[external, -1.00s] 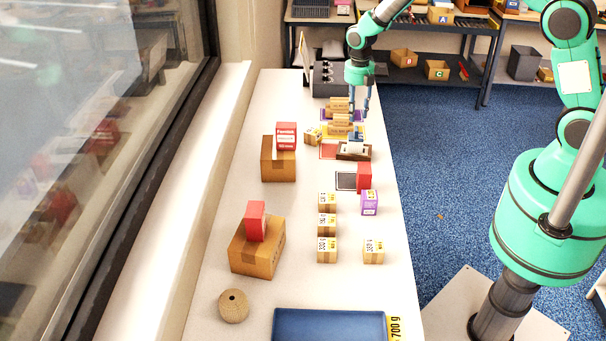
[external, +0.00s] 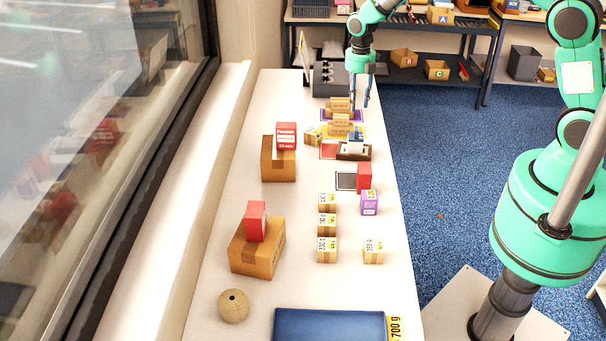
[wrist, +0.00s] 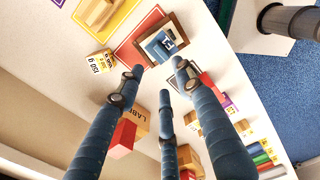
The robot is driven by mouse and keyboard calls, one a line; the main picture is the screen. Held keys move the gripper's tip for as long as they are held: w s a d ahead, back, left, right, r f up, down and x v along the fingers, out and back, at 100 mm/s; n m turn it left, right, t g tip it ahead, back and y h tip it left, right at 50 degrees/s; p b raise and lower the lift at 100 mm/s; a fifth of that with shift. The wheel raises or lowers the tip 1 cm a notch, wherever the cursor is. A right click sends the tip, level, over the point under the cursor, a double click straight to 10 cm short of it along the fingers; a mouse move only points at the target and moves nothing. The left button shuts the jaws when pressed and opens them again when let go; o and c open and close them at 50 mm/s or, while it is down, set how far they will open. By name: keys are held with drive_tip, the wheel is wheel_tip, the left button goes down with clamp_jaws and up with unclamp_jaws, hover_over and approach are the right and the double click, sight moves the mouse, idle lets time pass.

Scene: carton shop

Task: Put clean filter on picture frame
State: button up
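The picture frame (external: 366,154) has a brown rim and lies on the table near its right edge, beside a red mat. It also shows in the wrist view (wrist: 180,29). A small blue item with a pale label, which looks like the clean filter (external: 355,145), rests on the frame. In the wrist view, the filter (wrist: 158,46) sits within the frame's outline; its full seating cannot be made out. My gripper (external: 361,103) is above and beyond the frame. In the wrist view, my gripper's (wrist: 160,76) fingers are apart, with nothing held between them.
Yellow and purple mats with cardboard pieces (external: 340,122) lie beyond the frame. A small carton (external: 313,137) is to its left. A red box (external: 364,177) and purple box (external: 369,203) stand nearer. Larger cartons (external: 257,248) line the left; a blue tray (external: 330,325) is in front.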

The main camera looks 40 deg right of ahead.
drive_tip(key=s+d+r+m+t, duration=0.1)
drive_tip(key=s+d+r+m, duration=0.2)
drive_tip(key=s+r+m, duration=0.7)
drive_tip(key=s+d+r+m+t, duration=0.25)
drive_tip(key=s+r, duration=0.35)
drive_tip(key=r, duration=1)
drive_tip(key=s+d+r+m+t, duration=0.1)
drive_tip(key=s+r+m, duration=0.3)
drive_tip(key=s+m, duration=0.3)
drive_tip(key=s+d+r+m+t, duration=0.1)
drive_tip(key=s+m, duration=0.6)
drive_tip(key=s, duration=1.1)
wheel_tip(320, 180, up, 3)
drive_tip(key=shift+d+f, duration=0.1)
drive_tip(key=shift+d, duration=0.6)
drive_tip(key=shift+m, duration=0.25)
wheel_tip(320, 180, down, 11)
drive_tip(key=b, duration=1.1)
